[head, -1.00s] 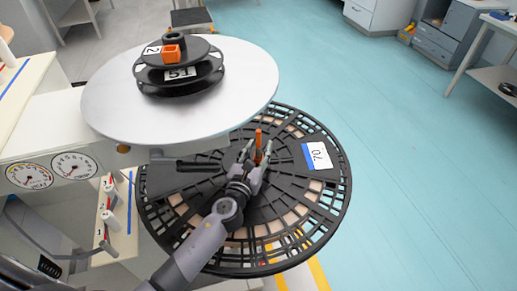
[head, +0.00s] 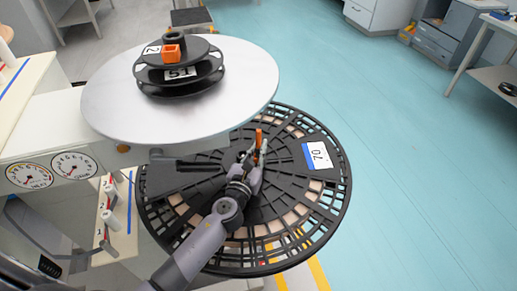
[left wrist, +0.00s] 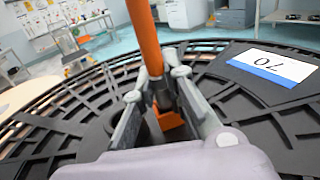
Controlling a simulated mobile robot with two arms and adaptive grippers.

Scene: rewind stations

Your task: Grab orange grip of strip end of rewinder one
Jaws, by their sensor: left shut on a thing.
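A large black slotted reel (head: 326,212) with a white-and-blue label reading 70 lies flat in the middle of the head view. A thin upright orange grip (head: 259,138) stands near its hub. My left gripper (head: 259,150) is shut around the grip's lower part. In the left wrist view the orange grip (left wrist: 146,40) rises between the two fingers (left wrist: 156,92), and a wider orange piece shows below them. The fingers hide the grip's middle. My right gripper is not in view.
A silver disc (head: 110,105) overhangs the reel's back left. It bears a smaller black reel (head: 180,85) with an orange block (head: 172,51). A cream machine with gauges (head: 72,165) stands left. The teal floor right is clear.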

